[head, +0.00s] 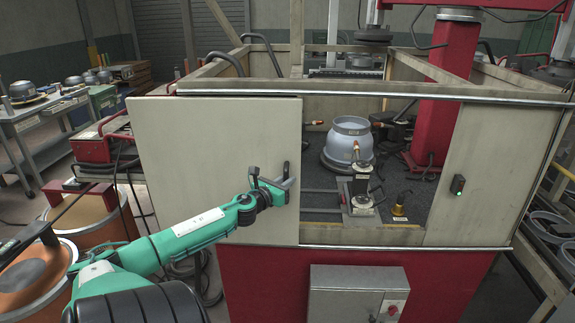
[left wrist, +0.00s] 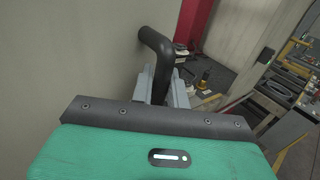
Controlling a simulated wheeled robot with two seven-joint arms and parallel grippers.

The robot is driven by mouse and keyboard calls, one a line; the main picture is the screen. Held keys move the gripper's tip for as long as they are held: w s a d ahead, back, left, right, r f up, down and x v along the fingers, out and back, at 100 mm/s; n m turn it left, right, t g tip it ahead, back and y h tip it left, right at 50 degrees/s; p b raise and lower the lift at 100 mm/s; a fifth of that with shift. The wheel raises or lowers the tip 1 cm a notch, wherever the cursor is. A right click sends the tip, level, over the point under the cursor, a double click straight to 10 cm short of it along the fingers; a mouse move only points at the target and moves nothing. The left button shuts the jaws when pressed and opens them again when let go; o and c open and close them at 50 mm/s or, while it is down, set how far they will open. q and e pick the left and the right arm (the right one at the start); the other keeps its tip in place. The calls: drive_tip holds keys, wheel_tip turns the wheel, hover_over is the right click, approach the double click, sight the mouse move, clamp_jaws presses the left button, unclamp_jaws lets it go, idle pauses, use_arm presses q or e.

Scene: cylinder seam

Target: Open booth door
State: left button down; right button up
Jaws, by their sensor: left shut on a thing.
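The booth (head: 370,236) has a pale sliding door panel (head: 205,140) covering the left part of its front. The opening to the right of the panel shows the inside. A dark bar handle sits near the panel's right edge; its bent end shows in the left wrist view (left wrist: 155,42). My left gripper (head: 283,183) is shut on the handle; its fingers (left wrist: 165,88) hide part of it. My right gripper is not in view.
Inside the booth stand a grey-blue cylinder (head: 350,140) and a red column (head: 434,110). A grey control box (head: 358,293) is on the red lower front. Copper-coloured drums (head: 88,215) and a red machine (head: 95,145) stand at the left.

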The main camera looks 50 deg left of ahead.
use_arm(q)
drive_tip(key=c, duration=1.5)
unclamp_jaws()
drive_tip(key=shift+o, duration=0.2)
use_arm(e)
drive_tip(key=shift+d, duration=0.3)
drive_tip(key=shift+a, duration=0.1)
